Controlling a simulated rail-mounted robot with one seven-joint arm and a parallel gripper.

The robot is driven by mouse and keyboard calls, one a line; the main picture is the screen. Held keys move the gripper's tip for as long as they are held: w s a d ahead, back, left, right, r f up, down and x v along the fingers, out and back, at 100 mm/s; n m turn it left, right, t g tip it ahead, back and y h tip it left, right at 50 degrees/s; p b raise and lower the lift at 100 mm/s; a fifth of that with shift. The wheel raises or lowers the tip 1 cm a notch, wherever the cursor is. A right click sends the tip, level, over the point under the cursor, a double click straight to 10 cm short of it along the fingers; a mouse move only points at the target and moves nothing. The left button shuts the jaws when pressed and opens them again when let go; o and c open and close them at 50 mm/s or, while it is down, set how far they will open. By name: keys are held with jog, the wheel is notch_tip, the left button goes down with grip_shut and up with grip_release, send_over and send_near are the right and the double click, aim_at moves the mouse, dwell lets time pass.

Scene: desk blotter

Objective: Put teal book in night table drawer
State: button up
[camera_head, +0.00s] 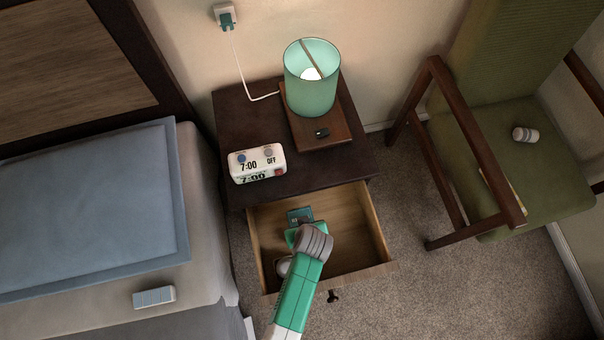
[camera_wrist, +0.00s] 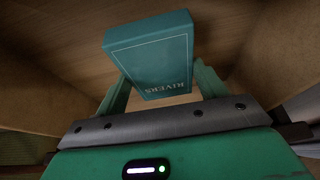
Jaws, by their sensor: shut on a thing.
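The teal book (camera_wrist: 150,50), with "RIVERS" on its cover, is held between the two fingers of my gripper (camera_wrist: 158,90) in the wrist view. In the head view the book (camera_head: 300,215) shows as a small teal piece just past my gripper (camera_head: 298,226), over the drawer's back part. The night table drawer (camera_head: 371,222) is pulled open, with pale wooden walls. My gripper is inside the drawer's outline as seen from above. I cannot tell whether the book touches the drawer floor. My arm hides part of the drawer's left side and front.
The night table top (camera_head: 235,110) carries a white alarm clock (camera_head: 257,163) and a teal lamp (camera_head: 311,80) on a wooden board (camera_head: 335,125). A bed (camera_head: 200,200) stands close on the left. A green chair (camera_head: 525,150) stands at the right, with clear carpet between.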

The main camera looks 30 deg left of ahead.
notch_tip(320, 180, down, 3)
jog(key=shift+r, duration=0.15)
jog(key=w+a+b, duration=0.1)
jog(key=w+a+f+b, duration=0.1)
jog(key=w+a+b, duration=0.1)
jog(key=shift+w+f, duration=0.2)
jog(key=shift+w, duration=0.1)
jog(key=shift+s+d+r, duration=0.1)
jog(key=shift+s+d, duration=0.2)
jog(key=shift+s, duration=0.05)
jog(key=shift+w+a+f, duration=0.15)
jog(key=shift+w+f, duration=0.05)
jog(key=o, duration=1.1)
jog(key=shift+s, duration=0.1)
jog(key=shift+c, duration=0.2)
jog(key=p+v, duration=0.5)
jog(key=v, duration=0.7)
jog(key=shift+r+p, duration=0.25)
jog(key=shift+p, duration=0.1)
